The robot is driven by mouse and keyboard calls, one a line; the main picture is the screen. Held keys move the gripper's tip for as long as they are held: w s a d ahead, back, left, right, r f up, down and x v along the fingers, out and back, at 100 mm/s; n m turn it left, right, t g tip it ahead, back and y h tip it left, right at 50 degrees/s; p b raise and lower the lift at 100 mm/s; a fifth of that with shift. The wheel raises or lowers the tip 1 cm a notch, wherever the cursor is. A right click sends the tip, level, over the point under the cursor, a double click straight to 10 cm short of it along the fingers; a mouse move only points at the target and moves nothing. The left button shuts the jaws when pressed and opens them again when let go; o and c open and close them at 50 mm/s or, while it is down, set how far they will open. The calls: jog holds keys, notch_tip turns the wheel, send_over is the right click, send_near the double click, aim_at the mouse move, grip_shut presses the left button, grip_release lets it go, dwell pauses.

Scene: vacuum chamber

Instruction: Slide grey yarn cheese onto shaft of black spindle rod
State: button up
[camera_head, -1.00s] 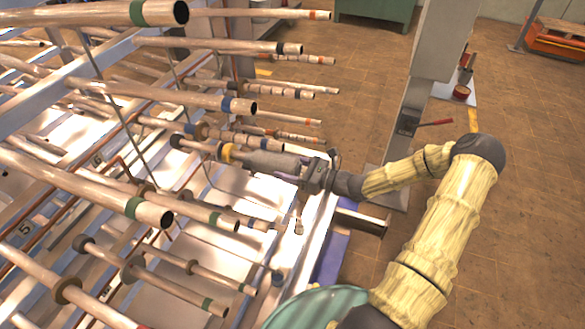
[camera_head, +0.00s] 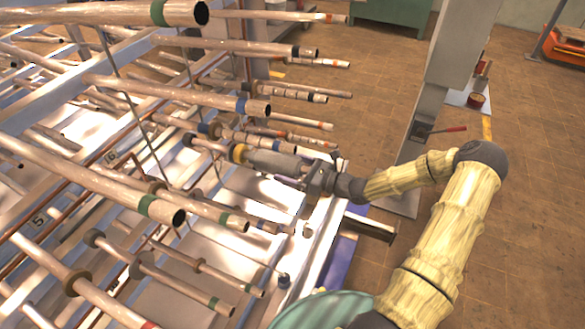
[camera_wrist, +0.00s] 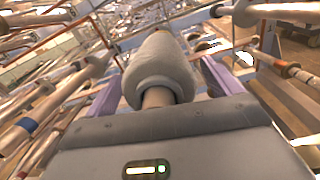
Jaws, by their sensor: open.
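The grey yarn cheese (camera_head: 272,161) lies in line with a rod that carries a yellow band (camera_head: 239,153) and a dark round collar (camera_head: 188,140). In the wrist view the cheese (camera_wrist: 160,68) is a grey tapered roll with a tube core (camera_wrist: 157,97) toward my palm. My gripper (camera_head: 312,176) is at the cheese's right end. In the wrist view my open gripper (camera_wrist: 163,78) has one purple-grey finger on each side of the cheese, with no clear contact. I cannot tell whether the cheese's far end is on the black spindle rod's shaft.
Many parallel rods with coloured bands crowd the rack; a blue-banded one (camera_head: 262,109) is above the cheese and a green-banded one (camera_head: 175,213) below. A grey post (camera_head: 445,90) stands behind my arm. Brown floor (camera_head: 520,230) is clear at right.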

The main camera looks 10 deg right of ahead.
jog(key=b+v, duration=0.4)
jog(key=v, duration=1.3)
jog(key=shift+d, duration=0.2)
jog(key=shift+s, duration=0.1)
jog(key=s+a+f+n+g+h, duration=0.3)
jog(key=s+a+n+g+h, duration=0.3)
jog(key=s+a+n+g, duration=0.45)
notch_tip(320, 180, up, 9)
jog(key=s+a+n+t+h, duration=0.1)
jog(key=n+h, duration=0.7)
jog(key=n, duration=0.8)
jog(key=shift+s+a+t, duration=0.2)
jog(key=shift+s+t, duration=0.05)
jog(key=shift+t, duration=0.4)
